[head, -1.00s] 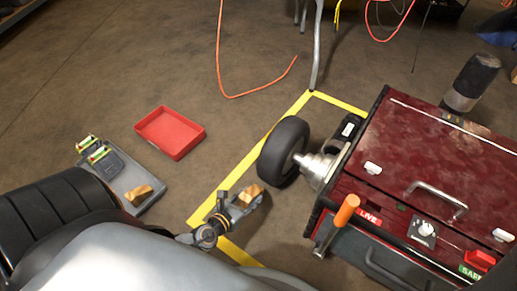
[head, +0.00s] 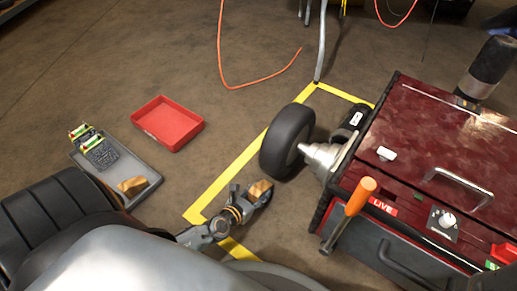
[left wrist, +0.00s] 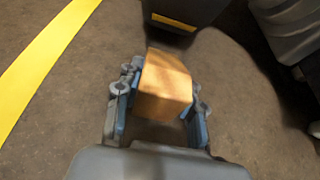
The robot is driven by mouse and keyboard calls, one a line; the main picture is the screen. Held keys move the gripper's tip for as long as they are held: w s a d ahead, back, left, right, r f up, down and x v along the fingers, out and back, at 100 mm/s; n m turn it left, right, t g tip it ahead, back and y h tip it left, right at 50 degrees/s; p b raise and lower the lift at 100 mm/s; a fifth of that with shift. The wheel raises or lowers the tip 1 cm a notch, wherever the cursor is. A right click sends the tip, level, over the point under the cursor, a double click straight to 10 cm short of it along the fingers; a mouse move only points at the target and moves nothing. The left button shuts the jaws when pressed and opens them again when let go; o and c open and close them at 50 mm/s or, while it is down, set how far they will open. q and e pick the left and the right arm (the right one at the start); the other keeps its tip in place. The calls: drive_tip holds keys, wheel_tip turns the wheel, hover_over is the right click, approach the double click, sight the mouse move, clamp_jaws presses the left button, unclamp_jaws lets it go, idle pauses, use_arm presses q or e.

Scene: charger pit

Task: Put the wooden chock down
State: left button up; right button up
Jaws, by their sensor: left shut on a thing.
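My left gripper (head: 250,201) is shut on a wooden chock (head: 261,190), near the black wheel (head: 287,141) of the red machine. In the left wrist view the chock (left wrist: 164,85) sits between the two fingers (left wrist: 160,100), with floor around it. I cannot tell whether its underside touches the floor. A second wooden chock (head: 132,185) lies on the grey tray (head: 150,198) at the left. My right gripper does not show.
The red machine (head: 420,150) with an orange-handled lever (head: 358,197) fills the right. A yellow floor line (head: 234,170) runs beside the wheel. An empty red bin (head: 167,124) stands on the floor at the left. Open floor lies between bin and line.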

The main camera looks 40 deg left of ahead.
use_arm(q)
drive_tip(key=shift+f, duration=0.1)
drive_tip(key=o, duration=1.2)
drive_tip(key=shift+s+r, duration=0.25)
drive_tip(key=p+v, duration=0.3)
drive_tip(key=v, duration=0.8)
drive_tip(key=shift+a+r+p, duration=0.1)
drive_tip(key=shift+p, duration=0.2)
drive_tip(key=shift+s, duration=0.2)
